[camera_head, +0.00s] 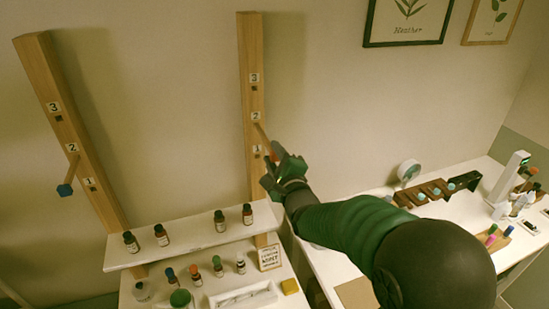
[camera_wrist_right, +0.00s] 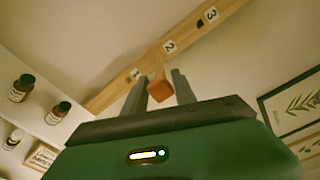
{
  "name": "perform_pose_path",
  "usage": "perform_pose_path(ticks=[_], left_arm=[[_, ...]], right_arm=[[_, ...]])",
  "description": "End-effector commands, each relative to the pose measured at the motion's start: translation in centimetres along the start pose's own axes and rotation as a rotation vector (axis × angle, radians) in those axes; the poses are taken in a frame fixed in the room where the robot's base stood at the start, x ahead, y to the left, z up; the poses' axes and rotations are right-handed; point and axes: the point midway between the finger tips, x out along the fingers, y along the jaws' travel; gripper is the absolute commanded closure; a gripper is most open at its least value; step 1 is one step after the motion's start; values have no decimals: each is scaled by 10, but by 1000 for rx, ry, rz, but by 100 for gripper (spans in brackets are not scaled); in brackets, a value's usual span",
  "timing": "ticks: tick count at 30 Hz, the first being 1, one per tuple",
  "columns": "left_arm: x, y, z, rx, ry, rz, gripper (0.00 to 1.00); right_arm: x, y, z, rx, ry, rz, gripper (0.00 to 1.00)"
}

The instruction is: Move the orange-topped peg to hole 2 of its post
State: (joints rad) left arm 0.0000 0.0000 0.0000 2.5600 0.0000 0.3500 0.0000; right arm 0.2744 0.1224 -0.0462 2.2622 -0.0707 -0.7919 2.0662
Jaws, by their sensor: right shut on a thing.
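The orange-topped peg (camera_wrist_right: 160,88) is between the fingers of my right gripper (camera_wrist_right: 160,80), which is shut on it near its orange end. In the head view my right gripper (camera_head: 272,166) is in front of the right wooden post (camera_head: 251,55). The peg's bare shaft (camera_head: 262,133) slants up and left from the gripper, and its far end meets the post just below label 2 (camera_head: 255,116). I cannot tell how deep it sits in the hole. Label 3 (camera_head: 254,78) is above and label 1 (camera_head: 257,149) is below, near my fingers. My left gripper is not in view.
A left post (camera_head: 62,112) holds a blue-topped peg (camera_head: 66,189) below its label 2. A white shelf (camera_head: 190,236) with several dark bottles stands below the posts. A white table (camera_head: 465,215) with a wooden rack (camera_head: 425,195) is at the right.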

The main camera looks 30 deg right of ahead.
Motion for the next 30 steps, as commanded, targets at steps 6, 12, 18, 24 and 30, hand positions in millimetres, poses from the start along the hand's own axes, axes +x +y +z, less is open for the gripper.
perform_pose_path(ticks=[6,12,18,24,30], left_arm=[[1,0,0,0,0,0,42],[2,0,0,0,0,0,42],[3,0,1,0,0,0,42],[4,0,1,0,0,0,42],[5,0,1,0,0,0,42]], right_arm=[[6,0,0,0,0,1,100],[11,1,0,0,1,1,100],[16,1,0,0,0,1,100],[21,0,1,0,0,1,100],[26,0,1,0,1,1,100]])
